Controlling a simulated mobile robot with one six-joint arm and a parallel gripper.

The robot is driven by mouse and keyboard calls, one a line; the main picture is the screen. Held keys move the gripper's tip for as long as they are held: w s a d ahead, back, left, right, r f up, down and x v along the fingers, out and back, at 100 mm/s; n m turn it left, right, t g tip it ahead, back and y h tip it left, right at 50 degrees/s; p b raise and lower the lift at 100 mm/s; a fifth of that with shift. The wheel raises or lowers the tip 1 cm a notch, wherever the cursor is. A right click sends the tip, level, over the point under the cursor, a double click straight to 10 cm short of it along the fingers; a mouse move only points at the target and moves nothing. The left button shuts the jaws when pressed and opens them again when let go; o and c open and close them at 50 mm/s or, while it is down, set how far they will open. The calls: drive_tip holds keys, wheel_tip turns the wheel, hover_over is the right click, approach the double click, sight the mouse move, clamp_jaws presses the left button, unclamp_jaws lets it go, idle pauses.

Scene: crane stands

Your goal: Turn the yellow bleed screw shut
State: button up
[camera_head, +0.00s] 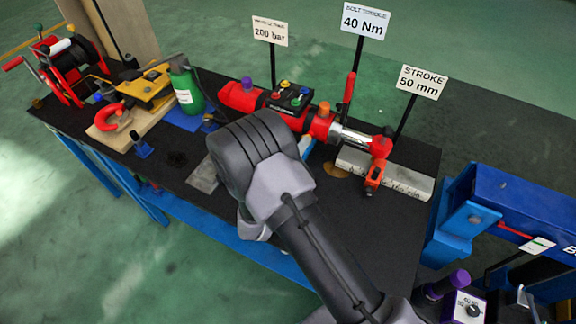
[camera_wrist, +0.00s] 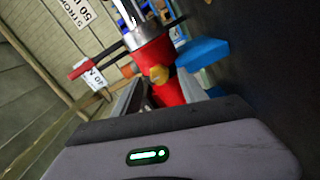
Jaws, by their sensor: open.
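A red cylinder (camera_head: 241,97) with a chrome rod (camera_head: 352,137) lies on the black table in the head view. In the wrist view, a small yellow-orange knob (camera_wrist: 158,74), which looks like the bleed screw, sits on the cylinder's red collar (camera_wrist: 152,53) below the chrome rod (camera_wrist: 146,36). My gripper (camera_wrist: 158,92) is open, its grey fingers on either side of the red part below the knob. I cannot tell whether they touch it. The head view hides my fingertips and this knob behind my wrist.
An orange cap (camera_head: 324,108) and a purple cap (camera_head: 247,82) stand up on the cylinder, beside a black block (camera_head: 289,99) with coloured knobs. Sign posts stand behind, including the STROKE sign (camera_head: 422,82). A green bottle (camera_head: 187,89) and a red reel (camera_head: 69,70) are at left.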

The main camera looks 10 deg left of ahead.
drive_tip(key=p+v, duration=0.2)
drive_tip(key=v, duration=1.4)
drive_tip(key=shift+r, duration=0.1)
